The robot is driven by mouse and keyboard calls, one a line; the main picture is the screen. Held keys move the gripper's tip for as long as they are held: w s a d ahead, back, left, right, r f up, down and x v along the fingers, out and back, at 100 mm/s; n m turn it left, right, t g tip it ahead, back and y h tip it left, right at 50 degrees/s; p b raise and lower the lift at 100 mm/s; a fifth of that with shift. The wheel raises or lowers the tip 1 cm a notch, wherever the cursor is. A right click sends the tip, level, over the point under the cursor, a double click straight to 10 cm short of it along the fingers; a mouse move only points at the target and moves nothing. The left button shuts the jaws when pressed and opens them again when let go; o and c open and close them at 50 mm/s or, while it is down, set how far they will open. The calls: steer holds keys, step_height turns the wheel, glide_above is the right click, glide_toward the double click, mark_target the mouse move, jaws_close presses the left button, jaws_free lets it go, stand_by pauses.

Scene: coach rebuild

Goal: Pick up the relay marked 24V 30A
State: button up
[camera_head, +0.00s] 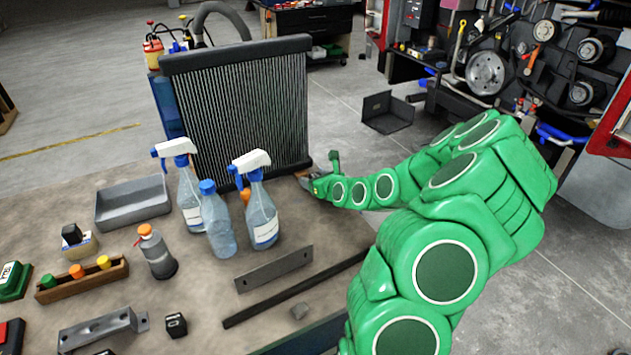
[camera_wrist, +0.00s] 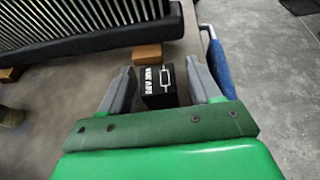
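A small black relay (camera_wrist: 160,84) lies between the two grey fingers of my gripper (camera_wrist: 160,76) in the wrist view. Its near face carries white lettering, upside down and hard to read, and a white symbol. The fingers are apart, one on each side of the relay, with narrow gaps that make contact hard to judge. In the head view my gripper (camera_head: 312,184) is low at the bench's far right corner, beside the radiator. The relay there is not clearly visible. Another small black block with a pale mark (camera_head: 175,324) sits at the front of the bench.
The radiator (camera_head: 240,110) stands close to my gripper; a wooden block (camera_wrist: 147,53) lies just beyond the relay. A blue-handled tool (camera_wrist: 217,62) is close to the right finger. Spray bottles (camera_head: 262,215), a grey tray (camera_head: 133,203) and metal brackets (camera_head: 274,270) occupy the bench.

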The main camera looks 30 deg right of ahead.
steer(key=c, duration=0.9)
steer(key=shift+r, duration=0.15)
steer(key=shift+c, duration=0.2)
